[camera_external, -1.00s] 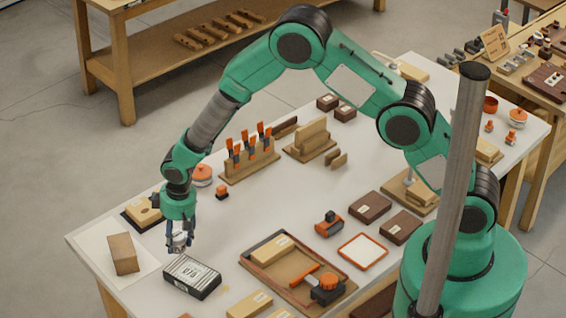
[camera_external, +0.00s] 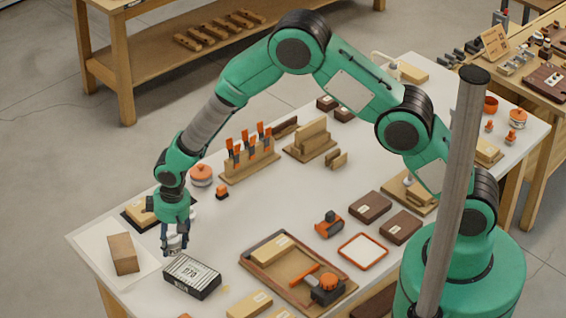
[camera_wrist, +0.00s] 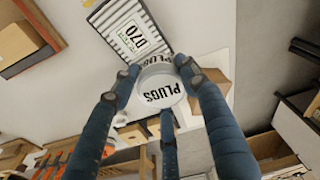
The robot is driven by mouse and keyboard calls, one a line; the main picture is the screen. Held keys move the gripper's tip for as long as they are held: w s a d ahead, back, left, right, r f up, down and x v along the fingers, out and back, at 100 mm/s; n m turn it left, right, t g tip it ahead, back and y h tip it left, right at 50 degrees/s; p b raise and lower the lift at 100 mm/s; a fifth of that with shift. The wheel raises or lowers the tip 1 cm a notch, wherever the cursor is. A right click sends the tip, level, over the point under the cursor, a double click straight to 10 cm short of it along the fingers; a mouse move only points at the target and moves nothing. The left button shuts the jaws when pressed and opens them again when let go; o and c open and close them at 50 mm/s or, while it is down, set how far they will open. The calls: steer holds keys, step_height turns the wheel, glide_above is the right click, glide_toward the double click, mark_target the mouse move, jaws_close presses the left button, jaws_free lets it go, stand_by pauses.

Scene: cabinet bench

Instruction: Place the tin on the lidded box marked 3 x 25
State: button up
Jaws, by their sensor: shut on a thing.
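My gripper (camera_external: 174,247) is shut on a small pale tin (camera_wrist: 159,88). In the wrist view the tin reads "PLUGS" and sits between my dark fingers. In the external view the tin is largely covered by the fingers, at the left part of the bench. A black-and-white striped box (camera_external: 192,277) lies just right of and in front of the tin; its label reads "070" in the wrist view (camera_wrist: 140,38). I cannot read "3 x 25" on any box. Small-labelled dark brown boxes (camera_external: 370,207) (camera_external: 401,227) lie at the right.
A wooden block (camera_external: 123,253) stands on a white sheet left of my gripper. A wooden tray (camera_external: 248,262) with tools lies to the right. An orange-lidded jar (camera_external: 201,175) and a rack of orange-handled tools (camera_external: 250,168) stand behind. The bench middle is mostly clear.

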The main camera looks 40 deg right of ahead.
steer(key=a+b, duration=0.1)
steer(key=a, duration=0.2)
steer(key=shift+w, duration=0.1)
steer(key=shift+w+a, duration=0.1)
glide_above(118, 255)
steer(key=shift+s+f+p, duration=0.2)
steer(key=shift+f+p, duration=0.15)
steer(key=shift+f, duration=0.3)
stand_by(0.4)
steer(key=shift+f, duration=0.15)
steer(key=shift+f, duration=1.65)
steer(key=shift+f, duration=0.1)
